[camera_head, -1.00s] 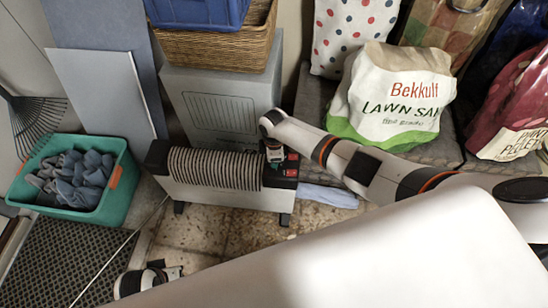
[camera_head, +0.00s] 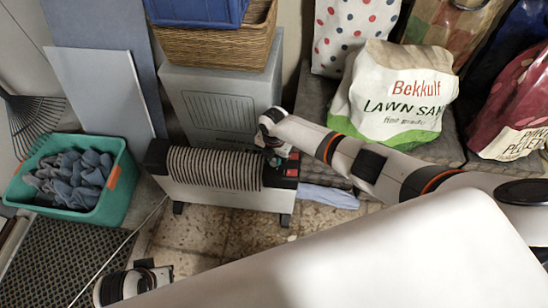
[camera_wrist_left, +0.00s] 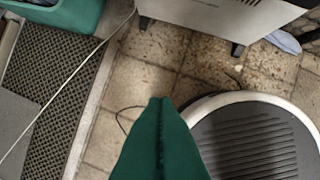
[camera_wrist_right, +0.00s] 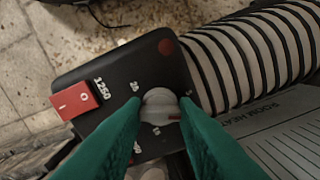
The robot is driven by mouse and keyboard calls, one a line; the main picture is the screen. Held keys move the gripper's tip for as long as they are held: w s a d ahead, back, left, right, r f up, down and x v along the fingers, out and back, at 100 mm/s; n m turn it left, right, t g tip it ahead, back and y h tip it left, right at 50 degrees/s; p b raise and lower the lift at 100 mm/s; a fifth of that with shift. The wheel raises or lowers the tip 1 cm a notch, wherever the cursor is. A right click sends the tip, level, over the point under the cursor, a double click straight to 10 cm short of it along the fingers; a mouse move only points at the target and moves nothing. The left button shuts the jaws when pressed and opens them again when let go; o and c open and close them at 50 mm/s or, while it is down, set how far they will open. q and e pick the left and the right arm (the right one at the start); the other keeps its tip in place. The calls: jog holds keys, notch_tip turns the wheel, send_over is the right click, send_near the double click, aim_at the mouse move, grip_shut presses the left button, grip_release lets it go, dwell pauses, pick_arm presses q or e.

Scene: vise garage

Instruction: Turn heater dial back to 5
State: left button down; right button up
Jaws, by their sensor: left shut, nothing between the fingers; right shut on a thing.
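The heater (camera_head: 215,185) is a white, ribbed radiator standing on the tiled floor, with a black control panel at its right end. In the right wrist view the panel (camera_wrist_right: 118,75) carries a pale round dial (camera_wrist_right: 160,108), printed numbers and a red switch (camera_wrist_right: 74,98). My right gripper (camera_wrist_right: 161,112) is shut on the dial, one green finger on each side. The fingers partly cover the dial and some numbers, so its exact setting is hard to read. My left gripper (camera_wrist_left: 160,102) is shut and empty above the floor, away from the heater.
A teal crate of grey-blue cloths (camera_head: 122,190) stands left of the heater. A grey box (camera_head: 225,108) is behind it, and a lawn sand bag (camera_head: 395,95) stands to the right. A pale cable (camera_wrist_left: 70,95) crosses the floor mat.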

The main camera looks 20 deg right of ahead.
aim_at(274, 160)
pick_arm(q)
jog(key=shift+w+b+v, duration=0.1)
jog(key=shift+b+v, duration=0.15)
jog(key=shift+v, duration=0.65)
jog(key=shift+w+b+v, duration=0.15)
jog(key=shift+b+v, duration=0.05)
jog(key=shift+v, duration=0.65)
pick_arm(e)
jog(key=shift+n, duration=2.3)
pick_arm(q)
jog(key=shift+r, duration=0.2)
pick_arm(e)
jog(key=o, duration=1)
jog(key=shift+r, duration=0.35)
pick_arm(q)
notch_tip(274, 160, down, 14)
jog(key=p, duration=0.4)
jog(key=shift+g, duration=0.3)
pick_arm(e)
notch_tip(274, 160, up, 11)
jog(key=shift+r, duration=0.15)
pick_arm(q)
jog(key=shift+d, duration=0.15)
